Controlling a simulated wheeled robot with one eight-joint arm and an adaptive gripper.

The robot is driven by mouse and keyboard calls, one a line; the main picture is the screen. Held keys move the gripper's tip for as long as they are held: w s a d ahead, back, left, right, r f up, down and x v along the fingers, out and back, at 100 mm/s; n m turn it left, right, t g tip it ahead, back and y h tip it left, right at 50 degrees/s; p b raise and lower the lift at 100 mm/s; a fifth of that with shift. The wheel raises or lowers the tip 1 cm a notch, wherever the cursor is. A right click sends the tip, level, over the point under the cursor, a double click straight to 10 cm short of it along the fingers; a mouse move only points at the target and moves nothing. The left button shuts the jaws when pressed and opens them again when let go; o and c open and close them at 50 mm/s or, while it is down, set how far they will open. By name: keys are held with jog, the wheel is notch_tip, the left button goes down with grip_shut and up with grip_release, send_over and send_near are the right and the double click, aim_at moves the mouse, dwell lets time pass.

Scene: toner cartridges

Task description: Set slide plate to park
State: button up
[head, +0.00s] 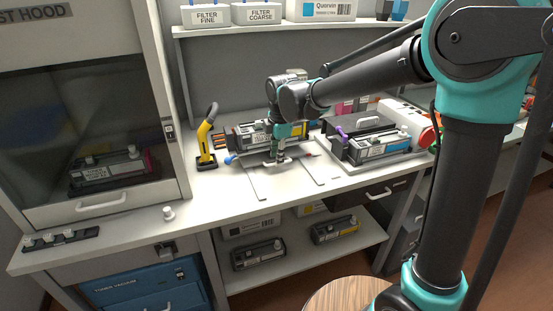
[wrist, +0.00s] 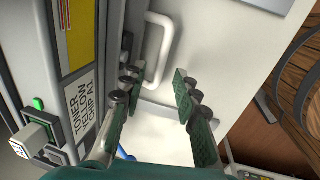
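The slide plate's pale handle (head: 274,163) shows at the front of the yellow toner cartridge (head: 246,134) on the bench. In the wrist view the white handle (wrist: 163,50) is a looped bar just beyond my fingertips. My gripper (head: 279,156) points down over the handle, in front of the cartridge. In the wrist view my gripper (wrist: 155,88) has its two green-padded fingers apart, with a gap between them and nothing clasped. The cartridge (wrist: 78,70) with its yellow label stands close along the left finger. Most of the plate is hidden by my gripper and the cartridge.
A blue knob (head: 229,159) lies left of the plate. A yellow-handled tool (head: 206,140) stands further left. A second cartridge (head: 375,147) sits in a tray on the right. Two thin lines mark the clear bench front (head: 285,181). A hood (head: 95,120) bounds the left.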

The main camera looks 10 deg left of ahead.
jog(key=shift+w+f, duration=0.1)
jog(key=shift+f, duration=0.8)
grip_shut()
